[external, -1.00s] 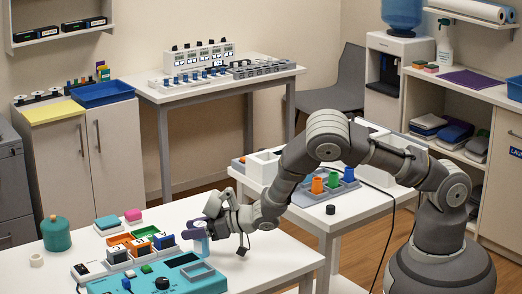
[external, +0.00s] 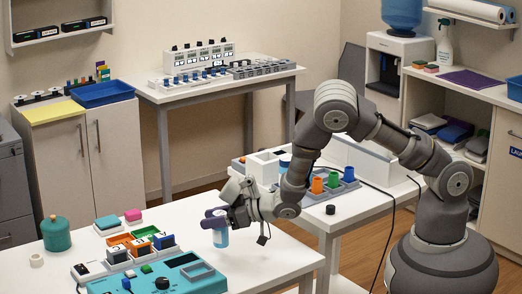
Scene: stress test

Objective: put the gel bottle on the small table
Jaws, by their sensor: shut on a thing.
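My gripper (external: 214,222) is shut on the gel bottle (external: 221,239), a small pale blue and white bottle held upright. My fingers hide its upper part. The bottle is over the white front table (external: 263,258), right of the teal device; I cannot tell exactly how high its base is. A smaller white table (external: 327,228) stands behind and to the right, beyond my gripper, with my arm crossing over it.
The teal device (external: 187,268), colored blocks and a green jar (external: 56,233) occupy the front table's left. The smaller table bears a grey rack (external: 333,189) with orange, green and blue cups, white boxes and a black knob (external: 330,209). A dark cable hangs at its right.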

